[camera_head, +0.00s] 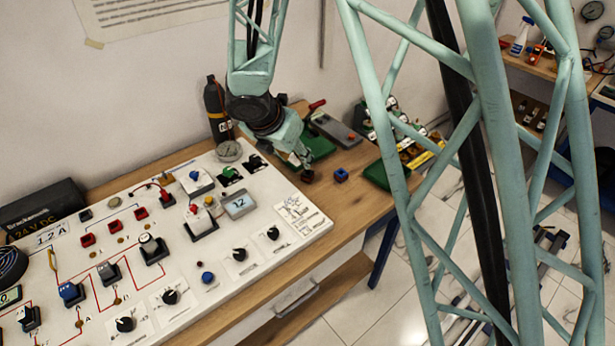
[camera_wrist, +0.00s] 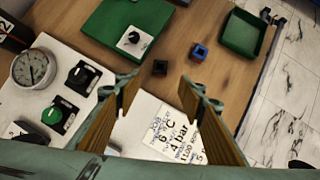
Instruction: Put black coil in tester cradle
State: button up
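The black coil (camera_wrist: 160,67) is a small dark block on the wooden bench, seen just beyond the gap between my fingertips in the wrist view. In the head view the black coil (camera_head: 309,176) sits beside my fingertips. My gripper (camera_wrist: 158,90) is open, with nothing between its brown-padded fingers. In the head view my gripper (camera_head: 301,166) hangs low over the bench near the white panel's far corner.
A blue coil-like block (camera_wrist: 199,52) stands right of the black coil. A green tray (camera_wrist: 262,47) lies farther right, near the bench edge. The white control panel (camera_head: 262,233) has knobs, switches and a gauge (camera_head: 229,151). Bare wood surrounds both blocks.

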jog(key=b, duration=0.2)
send_near(307, 171)
jog(key=shift+w+d+f, duration=0.1)
jog(key=shift+d+f, duration=0.15)
jog(key=shift+f, duration=0.5)
jog(key=shift+w+d+f, duration=0.1)
jog(key=shift+d+f, duration=0.1)
jog(key=shift+f, duration=0.5)
jog(key=shift+b+x, duration=0.6)
jog(key=shift+x, duration=2)
jog(key=shift+c, duration=0.3)
jog(key=c, duration=0.9)
jog(key=shift+r, duration=0.1)
jog(key=shift+r+p, duration=1.75)
jog(key=shift+r, duration=3.15)
